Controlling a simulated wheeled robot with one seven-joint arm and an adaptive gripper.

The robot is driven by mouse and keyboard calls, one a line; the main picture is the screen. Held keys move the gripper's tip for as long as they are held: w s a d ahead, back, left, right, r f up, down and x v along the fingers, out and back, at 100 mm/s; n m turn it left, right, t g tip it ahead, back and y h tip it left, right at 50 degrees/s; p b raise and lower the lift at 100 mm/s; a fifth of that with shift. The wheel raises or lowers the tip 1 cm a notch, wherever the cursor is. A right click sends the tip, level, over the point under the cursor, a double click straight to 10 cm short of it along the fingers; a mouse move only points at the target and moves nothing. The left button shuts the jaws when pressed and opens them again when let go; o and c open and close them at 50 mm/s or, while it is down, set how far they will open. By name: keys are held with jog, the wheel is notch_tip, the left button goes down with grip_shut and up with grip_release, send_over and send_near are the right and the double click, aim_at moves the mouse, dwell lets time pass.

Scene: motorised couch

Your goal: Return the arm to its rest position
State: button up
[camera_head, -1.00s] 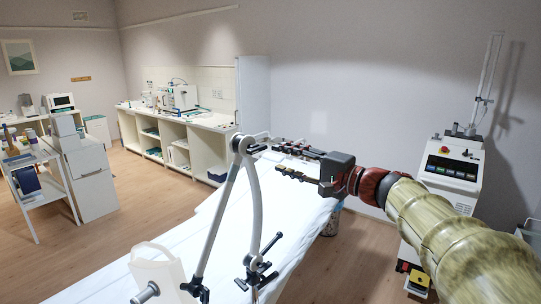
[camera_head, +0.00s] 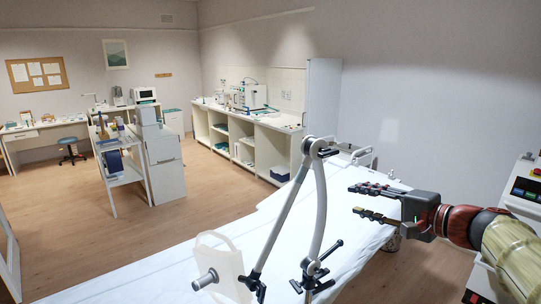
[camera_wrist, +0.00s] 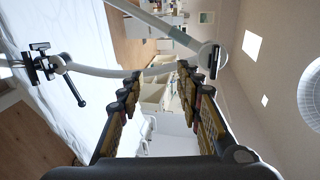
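My gripper (camera_head: 366,201) is at the right of the head view, held above the white couch (camera_head: 210,262). Its two dark fingers point left and stand apart with nothing between them. In the wrist view the open gripper (camera_wrist: 160,85) shows its two fingers with a clear gap. My arm comes in from the right edge of the head view. A jointed grey support arm (camera_head: 288,215) rises from the couch side just left of the fingertips. In the head view I cannot tell how far apart they are in depth.
A white bracket-like part (camera_head: 222,268) and black clamp levers (camera_head: 318,266) stand at the couch's near side. A white control unit (camera_head: 527,180) stands at the right. A shelf counter (camera_head: 250,140) and a cart (camera_head: 122,165) are at the back left. The wooden floor (camera_head: 70,235) at left is clear.

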jog(key=s+a+f+n+g+h, duration=0.2)
jog(key=s+f+g, duration=0.2)
jog(key=s+f, duration=0.45)
jog(key=s+a+f+n+g+h, duration=0.1)
jog(key=s+f+n+g+h, duration=0.15)
jog(key=s+f, duration=0.6)
jog(key=s+a+f+n+h, duration=0.2)
jog(key=s+n, duration=0.5)
jog(key=s, duration=0.4)
jog(key=shift+s+a+f+g+h, duration=0.2)
jog(key=shift+s+a+g+h, duration=0.3)
jog(key=shift+h, duration=0.45)
jog(key=shift+w+a, duration=0.1)
